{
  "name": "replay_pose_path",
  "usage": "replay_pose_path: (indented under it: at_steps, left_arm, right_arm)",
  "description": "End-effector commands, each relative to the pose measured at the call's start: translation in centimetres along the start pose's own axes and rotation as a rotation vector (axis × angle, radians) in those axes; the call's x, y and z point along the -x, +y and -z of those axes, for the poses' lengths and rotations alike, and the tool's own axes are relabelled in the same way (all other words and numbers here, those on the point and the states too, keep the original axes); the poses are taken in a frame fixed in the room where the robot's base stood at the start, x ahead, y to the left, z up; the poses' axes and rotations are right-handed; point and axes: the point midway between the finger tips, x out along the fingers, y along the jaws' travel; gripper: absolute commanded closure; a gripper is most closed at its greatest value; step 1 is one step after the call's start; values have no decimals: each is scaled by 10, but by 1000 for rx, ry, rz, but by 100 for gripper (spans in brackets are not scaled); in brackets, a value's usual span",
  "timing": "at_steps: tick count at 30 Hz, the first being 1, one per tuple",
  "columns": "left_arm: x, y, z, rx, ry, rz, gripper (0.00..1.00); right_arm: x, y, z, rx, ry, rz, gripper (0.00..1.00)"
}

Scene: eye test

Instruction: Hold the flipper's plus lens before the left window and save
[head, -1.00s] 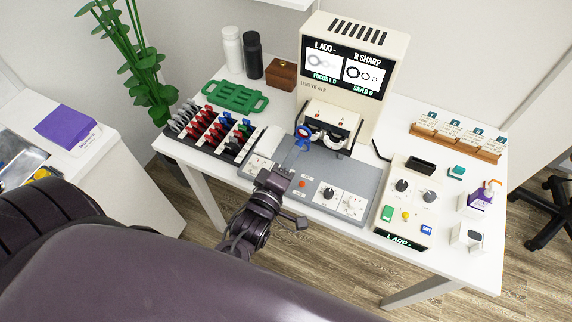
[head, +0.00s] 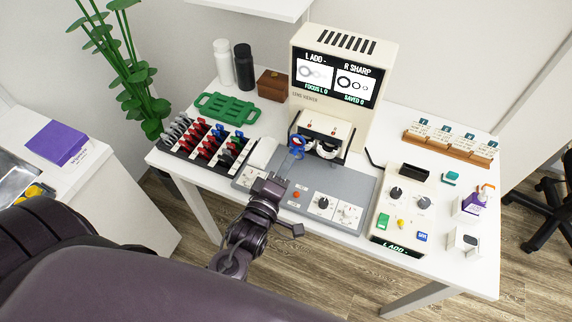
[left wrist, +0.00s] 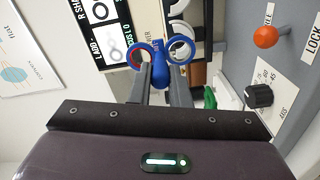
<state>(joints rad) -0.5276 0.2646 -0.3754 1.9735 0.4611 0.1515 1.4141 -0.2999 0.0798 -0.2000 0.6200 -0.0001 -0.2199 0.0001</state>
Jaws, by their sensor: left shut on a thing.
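My left gripper (head: 284,172) is shut on the blue handle of the flipper (head: 297,147) and holds it up at the left side of the lens viewer's front (head: 325,127). In the left wrist view the flipper's blue handle (left wrist: 160,72) sits between the fingertips, with a red-marked ring on the left and a blue ring on the right. I cannot tell which lens covers the left window, which is largely hidden behind it. The viewer's screen (head: 337,77) reads "L ADD -", "R SHARP", "FOCUS L 0" and "SAVED 0"; its left picture is blurred. My right gripper is out of view.
A control box (head: 403,212) with green, yellow and blue buttons and dials stands right of the grey base (head: 352,187). A rack of red, blue and grey pieces (head: 205,143) and a green tray (head: 231,108) lie left. A card stand (head: 450,142) is at the right.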

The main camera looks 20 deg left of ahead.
Motion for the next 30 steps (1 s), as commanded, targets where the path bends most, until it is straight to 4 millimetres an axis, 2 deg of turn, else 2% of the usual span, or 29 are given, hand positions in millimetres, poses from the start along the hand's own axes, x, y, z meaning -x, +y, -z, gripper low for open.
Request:
replay_pose_path:
  at_steps: [8, 16, 30]
  left_arm:
    - [1, 0, 0, 0, 0, 0, 98]
    - [1, 0, 0, 0, 0, -1, 98]
    - [1, 0, 0, 0, 0, -1, 98]
  right_arm:
    - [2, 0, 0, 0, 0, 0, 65]
    - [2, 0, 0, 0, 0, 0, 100]
    - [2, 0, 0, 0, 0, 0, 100]
